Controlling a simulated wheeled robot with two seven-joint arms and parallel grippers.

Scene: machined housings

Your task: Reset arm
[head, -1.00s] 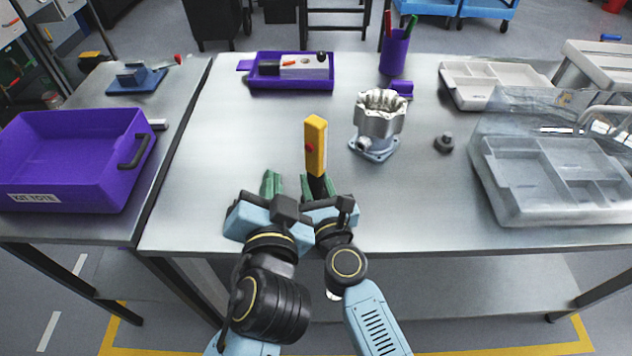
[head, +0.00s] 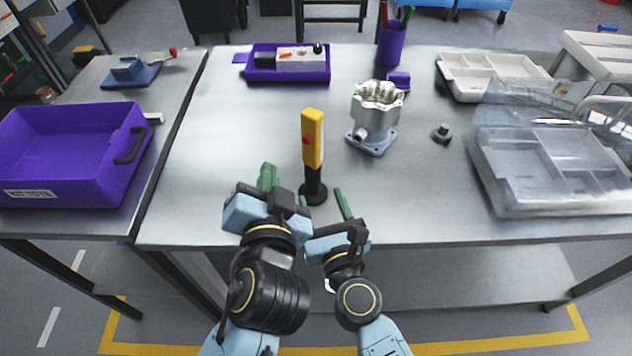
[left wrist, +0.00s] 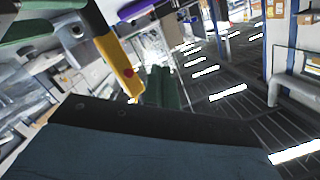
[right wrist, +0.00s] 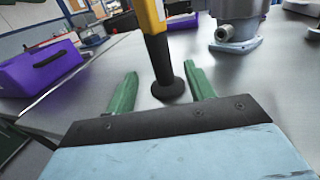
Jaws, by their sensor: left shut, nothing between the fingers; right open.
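My left gripper (head: 268,178) is shut and empty at the front of the table, left of the yellow tool. Its green fingers (left wrist: 163,88) show together in the left wrist view. My right gripper (head: 322,200) is open, with its green fingers spread. The yellow tool (head: 313,140) with a red button and black round foot stands upright on the table, just beyond the right gripper. In the right wrist view its black stem (right wrist: 162,62) and foot show between and beyond the two fingers, apart from them. The yellow tool also shows tilted in the left wrist view (left wrist: 122,72).
A metal housing (head: 374,115) stands right of the tool, with a small dark part (head: 441,133) beyond it. A purple tray (head: 288,77) and pen cup (head: 391,47) are at the back.

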